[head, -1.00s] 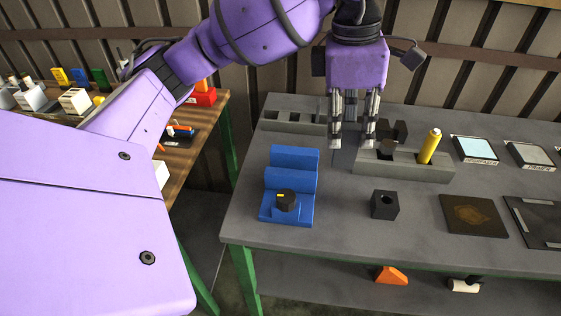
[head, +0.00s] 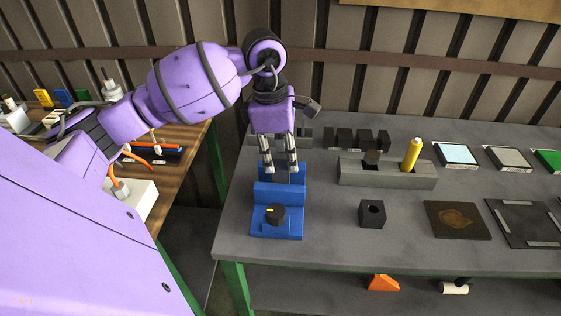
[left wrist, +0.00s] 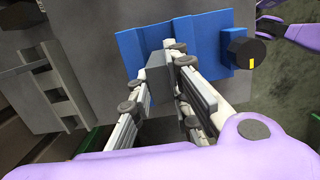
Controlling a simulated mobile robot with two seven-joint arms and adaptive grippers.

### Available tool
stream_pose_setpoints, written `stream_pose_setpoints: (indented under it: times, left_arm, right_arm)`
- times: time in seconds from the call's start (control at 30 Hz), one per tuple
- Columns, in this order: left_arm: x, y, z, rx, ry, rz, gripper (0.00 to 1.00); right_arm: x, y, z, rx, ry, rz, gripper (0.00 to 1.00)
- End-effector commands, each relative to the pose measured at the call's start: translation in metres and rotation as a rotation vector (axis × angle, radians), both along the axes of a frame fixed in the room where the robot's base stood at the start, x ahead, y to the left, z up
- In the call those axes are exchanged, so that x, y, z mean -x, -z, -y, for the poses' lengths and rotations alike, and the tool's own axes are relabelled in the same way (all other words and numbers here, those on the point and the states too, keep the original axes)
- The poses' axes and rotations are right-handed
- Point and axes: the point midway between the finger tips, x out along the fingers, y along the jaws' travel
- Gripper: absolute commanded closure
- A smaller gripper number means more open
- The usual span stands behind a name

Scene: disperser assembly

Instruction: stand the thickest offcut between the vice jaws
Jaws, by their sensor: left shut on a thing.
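My left gripper (head: 279,168) is shut on a grey offcut (left wrist: 158,76), a small flat-sided block that shows between the fingers in the left wrist view. In the head view the fingers point down over the back part of the blue vice (head: 279,193), and the offcut is mostly hidden by them. The vice also shows in the left wrist view (left wrist: 204,42), behind the fingers. Its black knob (head: 275,214) with a yellow mark faces the front. I cannot tell whether the offcut touches the jaws. My right gripper is not recognisable in either view.
A slotted grey rack (left wrist: 40,82) lies behind the vice. Several dark blocks (head: 357,139) stand at the back. A grey block (head: 388,174) holds a yellow cylinder (head: 412,154). A dark holed cube (head: 372,213) stands right of the vice, with bare table between.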

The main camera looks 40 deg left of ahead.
Motion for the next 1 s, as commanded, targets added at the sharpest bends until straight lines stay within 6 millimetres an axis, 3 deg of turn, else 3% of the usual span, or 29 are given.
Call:
stream_pose_setpoints:
  times: [0.13,0.5,0.53,0.67,1.0]
  left_arm:
    - [0.0,0.016,0.0,0.001,-0.001,0.002,1.0]
    - [0.0,0.02,0.0,-0.001,-0.001,0.002,1.0]
    - [0.0,0.021,0.0,0.0,-0.001,-0.001,0.81]
    - [0.0,0.02,0.0,-0.001,-0.001,-0.001,0.64]
    - [0.0,0.017,0.0,0.0,-0.001,0.001,0.64]
  right_arm:
    - [0.0,-0.001,0.0,0.0,0.0,0.0,0.66]
    - [0.003,0.003,0.0,0.0,0.0,-0.006,0.66]
    - [0.003,0.003,0.0,0.001,-0.001,-0.005,0.66]
    - [0.002,0.002,0.0,0.001,-0.001,-0.005,0.66]
    - [0.0,-0.001,0.0,0.0,0.0,-0.001,0.66]
